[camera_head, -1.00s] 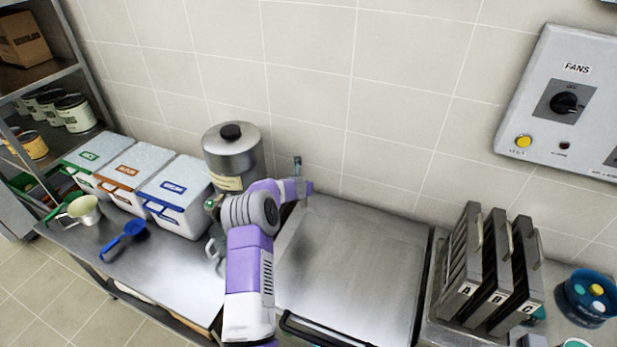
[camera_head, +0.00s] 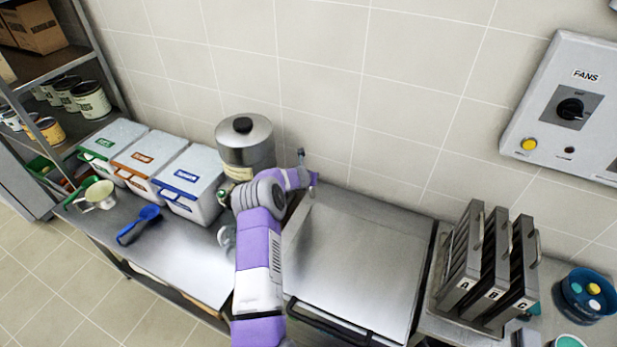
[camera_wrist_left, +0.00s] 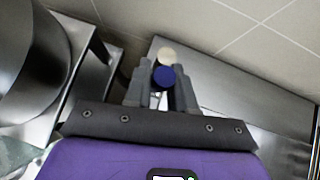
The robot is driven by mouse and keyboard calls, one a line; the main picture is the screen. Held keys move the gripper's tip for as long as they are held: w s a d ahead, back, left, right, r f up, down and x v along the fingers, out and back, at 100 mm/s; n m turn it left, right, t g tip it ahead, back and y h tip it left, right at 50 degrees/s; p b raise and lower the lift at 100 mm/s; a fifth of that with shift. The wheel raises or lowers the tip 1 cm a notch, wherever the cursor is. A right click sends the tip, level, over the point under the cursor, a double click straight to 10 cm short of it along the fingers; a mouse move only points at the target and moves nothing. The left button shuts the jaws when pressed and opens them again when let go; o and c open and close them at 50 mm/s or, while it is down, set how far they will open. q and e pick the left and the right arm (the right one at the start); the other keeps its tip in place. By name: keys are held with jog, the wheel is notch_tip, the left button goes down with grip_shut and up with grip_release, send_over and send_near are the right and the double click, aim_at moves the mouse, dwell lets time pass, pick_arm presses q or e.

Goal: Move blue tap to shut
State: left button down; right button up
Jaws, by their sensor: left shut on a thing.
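The blue tap (camera_wrist_left: 164,77) shows as a round blue knob in the left wrist view. A cream round knob (camera_wrist_left: 167,56) is just beyond it. My left gripper (camera_wrist_left: 160,90) has one finger on each side of the blue tap and is shut on it. My right gripper is in neither view.
A steel pot (camera_head: 244,142) stands close left of my arm. A wide steel lid (camera_head: 360,250) lies to its right. Upright racks (camera_head: 490,265) and a fans panel (camera_head: 570,105) are at right.

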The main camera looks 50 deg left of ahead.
pick_arm(q)
jog(key=c, duration=1.1)
grip_release()
jog(key=shift+a, duration=0.1)
jog(key=shift+o, duration=0.2)
jog(key=shift+s+r+b, duration=0.15)
jog(key=shift+b, duration=0.3)
jog(key=b+v, duration=0.4)
jog(key=v, duration=0.3)
jog(key=shift+s, duration=0.1)
